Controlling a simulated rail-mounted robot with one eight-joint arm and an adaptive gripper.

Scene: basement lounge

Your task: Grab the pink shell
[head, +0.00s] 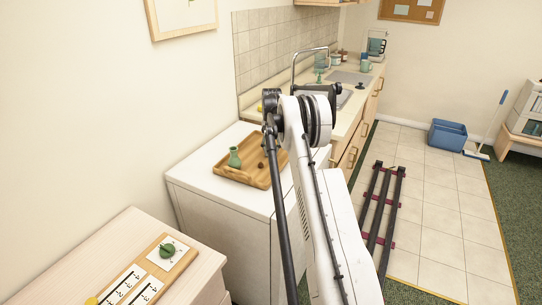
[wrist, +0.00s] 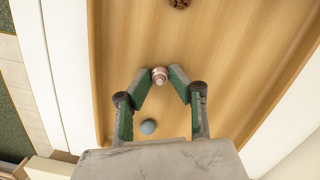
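The pink shell (wrist: 159,76) shows in the wrist view as a small pinkish, banded thing between my fingertips, over the wooden tray (wrist: 215,75). My gripper (wrist: 160,74) has its green-padded fingers angled inward, with the tips close against both sides of the shell; it looks shut on it. I cannot tell whether the shell is still resting on the tray floor. In the head view the tray (head: 229,174) lies on a white cabinet-like unit (head: 240,215). My arm hides the gripper and the shell there.
A blue-grey ball-like thing (wrist: 148,127) lies near my left finger, and a brown pinecone-like thing (wrist: 180,3) is at the tray's top. A wooden table (head: 112,243) is at front left; a sink counter (head: 350,118) is behind.

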